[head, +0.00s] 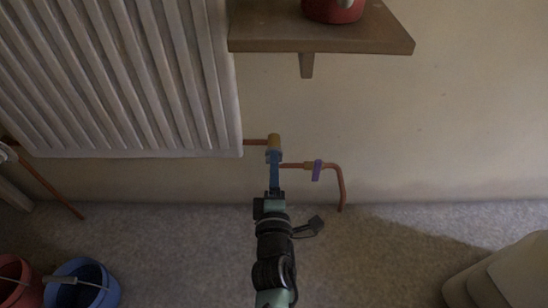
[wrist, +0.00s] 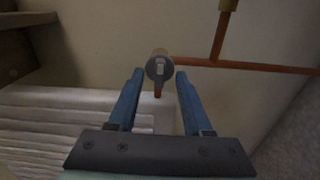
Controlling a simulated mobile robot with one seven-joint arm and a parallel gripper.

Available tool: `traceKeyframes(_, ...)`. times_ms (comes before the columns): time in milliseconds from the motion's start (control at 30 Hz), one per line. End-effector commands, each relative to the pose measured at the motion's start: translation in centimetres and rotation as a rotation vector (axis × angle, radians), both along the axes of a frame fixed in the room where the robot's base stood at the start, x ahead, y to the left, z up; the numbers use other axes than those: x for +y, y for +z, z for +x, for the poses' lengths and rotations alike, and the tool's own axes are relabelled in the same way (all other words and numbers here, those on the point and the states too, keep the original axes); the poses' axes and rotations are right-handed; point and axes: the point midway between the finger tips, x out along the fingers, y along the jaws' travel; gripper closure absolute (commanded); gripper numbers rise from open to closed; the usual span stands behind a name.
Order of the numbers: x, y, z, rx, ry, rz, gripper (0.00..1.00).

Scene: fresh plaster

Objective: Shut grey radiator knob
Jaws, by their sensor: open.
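The grey knob (wrist: 153,72) is a round face with a pale raised bar in the wrist view. It sits on a brass valve body at the radiator's lower right corner. In the head view the brass valve (head: 274,140) shows just beyond my gripper (head: 274,154), which hides the knob's face. In the wrist view my gripper (wrist: 160,75) is open, with one blue finger on each side of the knob. The knob appears between or just beyond the fingertips; I cannot tell whether they touch it. The white radiator (head: 120,80) is at upper left.
A purple lever valve (head: 317,171) sits on the copper pipe (head: 340,188) to the right. A wooden shelf (head: 350,38) with a red pot (head: 333,10) juts out above. A blue bucket (head: 112,290) and a red bucket (head: 12,272) stand at lower left. A pale object (head: 515,275) stands at lower right.

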Motion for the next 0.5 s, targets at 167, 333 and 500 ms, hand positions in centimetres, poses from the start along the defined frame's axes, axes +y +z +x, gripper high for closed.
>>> traceKeyframes(167,0.0,0.0,-2.3,0.002,0.000,0.000,0.50)
traceKeyframes(333,0.0,-0.1,-4.4,0.002,-0.001,0.001,0.50)
traceKeyframes(500,-0.1,-0.1,-6.4,0.003,-0.002,0.001,0.50)
